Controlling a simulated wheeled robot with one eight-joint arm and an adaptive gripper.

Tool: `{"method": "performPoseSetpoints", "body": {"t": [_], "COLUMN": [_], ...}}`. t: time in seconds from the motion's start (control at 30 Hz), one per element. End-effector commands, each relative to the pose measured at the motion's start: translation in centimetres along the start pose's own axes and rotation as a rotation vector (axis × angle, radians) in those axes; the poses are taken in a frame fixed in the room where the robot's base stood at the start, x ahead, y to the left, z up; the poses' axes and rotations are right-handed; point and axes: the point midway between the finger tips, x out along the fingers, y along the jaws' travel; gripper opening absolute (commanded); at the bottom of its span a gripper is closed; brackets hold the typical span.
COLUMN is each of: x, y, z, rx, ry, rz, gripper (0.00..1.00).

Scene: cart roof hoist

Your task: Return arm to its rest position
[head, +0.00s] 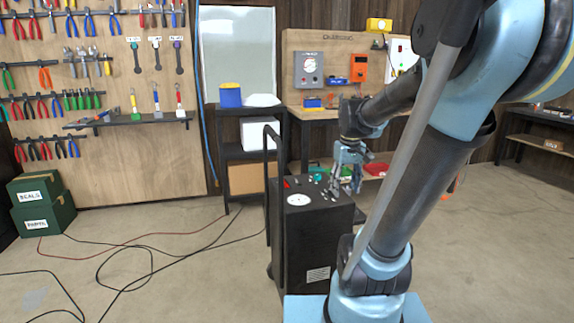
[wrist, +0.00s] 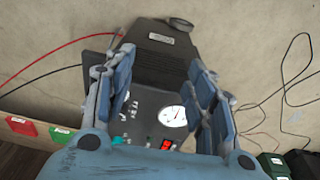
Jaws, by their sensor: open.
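My gripper (head: 349,168) hangs above the right side of the dark cart's top in the head view, fingers pointing down. In the wrist view my gripper (wrist: 165,100) has its two blue fingers spread apart with nothing between them. The black cart (head: 312,240) stands upright on the floor, with a round white dial (head: 299,200) and small knobs on its top. I cannot tell whether the fingertips touch the panel.
A workbench (head: 345,113) with chargers stands behind the cart at the right. A dark shelf (head: 235,152) stands behind it at the left. Green boxes (head: 43,205) sit at the far left. Cables (head: 150,255) lie across the floor. Open floor (head: 510,230) lies at the right.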

Motion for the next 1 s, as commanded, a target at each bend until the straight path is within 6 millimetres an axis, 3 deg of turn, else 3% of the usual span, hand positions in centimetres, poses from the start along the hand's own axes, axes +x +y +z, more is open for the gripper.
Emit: {"method": "performPoseSetpoints", "body": {"t": [0.2, 0.6, 0.8, 1.0], "x": [1.7, 6.4, 7.9, 8.1], "y": [-1.5, -3.7, -4.3, -4.4], "z": [5.2, 12.7, 14.3, 14.6], "rx": [0.080, 0.218, 0.255, 0.262], "ry": [0.026, 0.073, 0.084, 0.087], "rz": [0.007, 0.013, 0.013, 0.014], "gripper": [0.50, 0.50, 0.50, 0.50]}}
